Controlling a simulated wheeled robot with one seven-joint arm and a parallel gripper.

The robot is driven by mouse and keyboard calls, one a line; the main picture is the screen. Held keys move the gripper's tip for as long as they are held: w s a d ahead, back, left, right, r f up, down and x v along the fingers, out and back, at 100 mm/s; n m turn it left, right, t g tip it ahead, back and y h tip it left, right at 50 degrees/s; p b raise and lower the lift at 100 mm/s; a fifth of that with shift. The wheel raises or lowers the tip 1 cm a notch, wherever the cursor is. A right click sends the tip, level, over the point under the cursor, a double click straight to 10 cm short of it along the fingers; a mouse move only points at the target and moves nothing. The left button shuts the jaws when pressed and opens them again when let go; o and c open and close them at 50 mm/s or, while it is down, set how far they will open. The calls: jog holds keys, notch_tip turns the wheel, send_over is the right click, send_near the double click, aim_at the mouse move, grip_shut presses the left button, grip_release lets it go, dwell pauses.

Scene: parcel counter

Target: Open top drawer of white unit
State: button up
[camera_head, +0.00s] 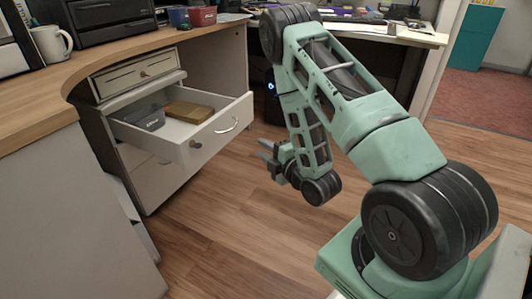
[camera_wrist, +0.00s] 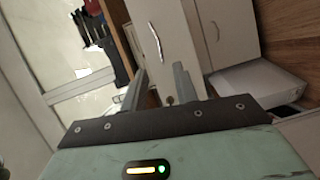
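The white unit (camera_head: 160,181) stands under the wooden desk in the head view. Its upper drawer (camera_head: 213,139) is pulled well out, with a curved handle (camera_head: 228,126) and a round knob (camera_head: 195,144) on its front. A grey tray-like box (camera_head: 146,118) and a brown box (camera_head: 189,112) lie inside it. In the wrist view a white front shows with a curved handle (camera_wrist: 155,43). My gripper (camera_head: 265,151) is to the right of the drawer, clear of its front, fingers pointing left. In the wrist view the fingers (camera_wrist: 158,88) are apart with nothing clearly held between them.
A shallow cream drawer (camera_head: 130,77) with a knob sits above the open drawer. A mug (camera_head: 51,43), a black device (camera_head: 105,18) and small containers (camera_head: 202,15) stand on the desk (camera_head: 40,103). The wooden floor (camera_head: 235,215) in front is clear.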

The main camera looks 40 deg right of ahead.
jog(key=shift+s+r, duration=0.2)
dwell(0.6)
